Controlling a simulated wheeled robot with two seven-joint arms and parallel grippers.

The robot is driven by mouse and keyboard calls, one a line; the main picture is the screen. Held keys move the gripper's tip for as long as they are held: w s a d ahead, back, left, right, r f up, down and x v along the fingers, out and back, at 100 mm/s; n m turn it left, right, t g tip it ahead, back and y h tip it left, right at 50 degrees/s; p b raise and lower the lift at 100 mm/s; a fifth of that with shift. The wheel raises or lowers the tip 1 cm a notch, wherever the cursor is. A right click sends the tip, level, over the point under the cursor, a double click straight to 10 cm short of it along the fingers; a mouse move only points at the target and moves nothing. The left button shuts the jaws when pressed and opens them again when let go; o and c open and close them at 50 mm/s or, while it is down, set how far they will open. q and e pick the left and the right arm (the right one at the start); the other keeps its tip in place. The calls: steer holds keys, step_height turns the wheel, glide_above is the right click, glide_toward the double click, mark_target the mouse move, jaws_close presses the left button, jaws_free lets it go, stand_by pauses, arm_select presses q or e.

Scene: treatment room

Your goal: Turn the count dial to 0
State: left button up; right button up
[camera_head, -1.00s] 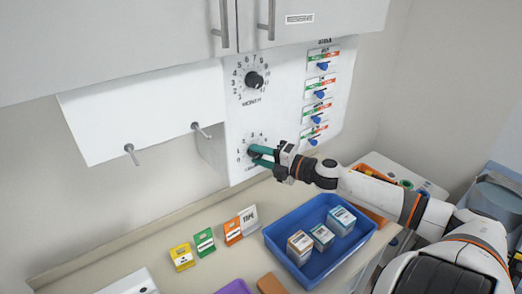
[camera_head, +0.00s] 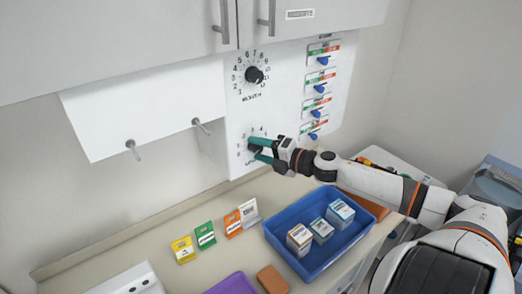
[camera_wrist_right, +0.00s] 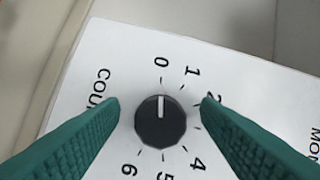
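The count dial (camera_wrist_right: 161,121) is a dark round knob with a white pointer line on a white panel (camera_wrist_right: 215,62). In the right wrist view its line points at the 0 mark. My right gripper (camera_wrist_right: 161,101) is open, one teal finger on each side of the dial, with visible gaps between fingertips and knob. In the head view the right gripper (camera_head: 252,148) reaches the lower dial from the right and covers part of it and its numbers. My left gripper is not in view.
The month dial (camera_head: 254,75) sits above on the same panel, with several blue switches (camera_head: 319,88) to its right. Below, a blue tray (camera_head: 272,243) holds small boxes. Cabinet doors hang above.

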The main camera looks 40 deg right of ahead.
steer(key=shift+s+f, duration=0.1)
steer(key=shift+s, duration=0.35)
steer(key=v, duration=1.1)
steer(key=shift+b, duration=0.4)
steer(key=shift+d, duration=0.15)
